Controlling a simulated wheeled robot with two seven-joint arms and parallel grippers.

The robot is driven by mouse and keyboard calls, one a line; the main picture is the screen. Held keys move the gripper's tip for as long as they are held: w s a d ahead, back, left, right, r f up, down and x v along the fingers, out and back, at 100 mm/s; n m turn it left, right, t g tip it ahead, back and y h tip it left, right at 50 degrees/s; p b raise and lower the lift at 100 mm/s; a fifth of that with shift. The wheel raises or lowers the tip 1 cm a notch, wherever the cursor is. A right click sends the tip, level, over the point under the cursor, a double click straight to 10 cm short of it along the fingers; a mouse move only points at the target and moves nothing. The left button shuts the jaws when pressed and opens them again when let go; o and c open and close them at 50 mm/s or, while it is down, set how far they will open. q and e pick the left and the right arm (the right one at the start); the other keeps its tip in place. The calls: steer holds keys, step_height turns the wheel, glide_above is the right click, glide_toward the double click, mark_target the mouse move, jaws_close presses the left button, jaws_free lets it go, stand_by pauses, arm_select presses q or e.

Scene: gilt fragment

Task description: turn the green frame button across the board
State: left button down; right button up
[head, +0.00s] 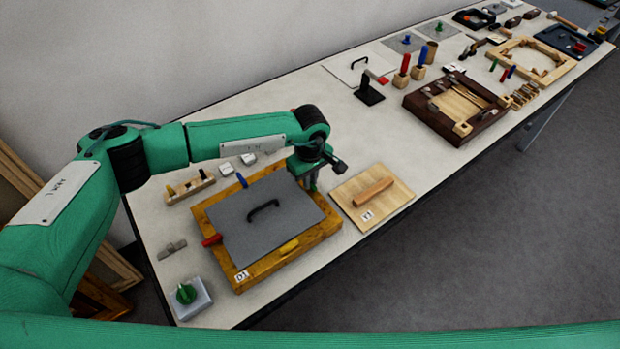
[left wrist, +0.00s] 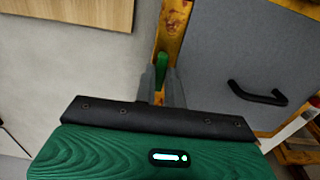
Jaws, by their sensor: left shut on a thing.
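A yellow-brown wooden frame (head: 262,271) lies on the table with a grey board (head: 250,222) in it. The board has a black handle (head: 263,208), also seen in the left wrist view (left wrist: 256,96). My left gripper (head: 311,182) is at the frame's right rail. In the left wrist view my left fingers (left wrist: 162,88) are shut on the green frame button (left wrist: 162,66), which lies roughly along the rail. My gripper hides this button in the head view. Blue (head: 241,180), red (head: 212,240) and yellow (head: 289,247) buttons sit on the other rails. My right gripper is out of view.
A wooden panel with a handle (head: 373,192) lies close to the right. A grey box with a green knob (head: 188,297) stands near the front left. A wooden rack (head: 189,188) is behind. More frames and tools fill the far table.

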arm_select(q)
steer(key=n+b, duration=0.5)
steer(key=b, duration=0.2)
steer(key=n+b, duration=0.3)
steer(key=b, duration=0.1)
steer(key=shift+f+n, duration=0.3)
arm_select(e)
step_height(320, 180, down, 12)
arm_select(q)
steer(key=n+b, duration=0.6)
steer(key=b, duration=0.1)
steer(key=shift+r+n, duration=0.2)
steer(key=shift+n, duration=0.2)
steer(key=shift+n+b, duration=0.8)
steer(key=shift+n, duration=0.2)
steer(key=shift+r+n, duration=0.15)
steer(key=shift+n, duration=0.15)
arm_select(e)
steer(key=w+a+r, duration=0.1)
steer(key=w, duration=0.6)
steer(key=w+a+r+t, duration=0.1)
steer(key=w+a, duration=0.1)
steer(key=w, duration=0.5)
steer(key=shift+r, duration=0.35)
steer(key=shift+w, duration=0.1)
arm_select(q)
steer(key=c, duration=1.5)
jaws_free()
